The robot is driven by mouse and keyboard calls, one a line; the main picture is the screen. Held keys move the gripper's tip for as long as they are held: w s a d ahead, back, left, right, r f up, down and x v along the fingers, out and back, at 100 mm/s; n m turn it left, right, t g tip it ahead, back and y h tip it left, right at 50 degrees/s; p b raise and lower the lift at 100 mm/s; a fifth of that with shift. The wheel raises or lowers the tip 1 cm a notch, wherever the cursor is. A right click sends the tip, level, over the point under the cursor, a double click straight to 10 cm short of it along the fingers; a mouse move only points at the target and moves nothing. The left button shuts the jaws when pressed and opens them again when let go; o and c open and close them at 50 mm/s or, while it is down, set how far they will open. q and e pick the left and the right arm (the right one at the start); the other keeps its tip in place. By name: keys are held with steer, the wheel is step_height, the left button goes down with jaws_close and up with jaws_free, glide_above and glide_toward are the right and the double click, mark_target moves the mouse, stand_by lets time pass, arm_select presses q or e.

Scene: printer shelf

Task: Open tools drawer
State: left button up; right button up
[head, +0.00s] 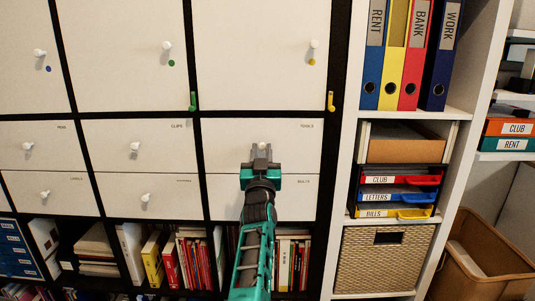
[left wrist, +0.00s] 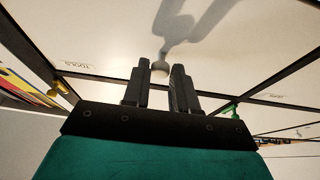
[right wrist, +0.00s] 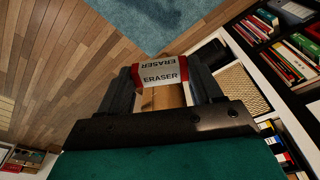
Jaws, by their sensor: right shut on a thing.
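The tools drawer (head: 225,143) is a white front labelled TOOLS, shut flush in the shelf in the head view. Its round white knob (head: 263,146) shows just above my left gripper (head: 261,156); the knob (left wrist: 160,66) also shows in the left wrist view. There my left gripper's (left wrist: 162,72) two fingers are open, with the knob between or just beyond their tips; contact cannot be told. My right gripper (right wrist: 163,75) is shut on a white and red eraser (right wrist: 160,72), seen only in the right wrist view.
The BOLTS drawer (head: 303,197) sits directly below, the CLIPS drawer (head: 110,145) to the left. To the right are letter trays (head: 385,196), a wicker basket (head: 383,262) and a cardboard box (head: 485,260).

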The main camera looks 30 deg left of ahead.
arm_select(q)
jaws_close()
steer(key=shift+s, duration=0.1)
arm_select(e)
steer(key=shift+r, duration=0.1)
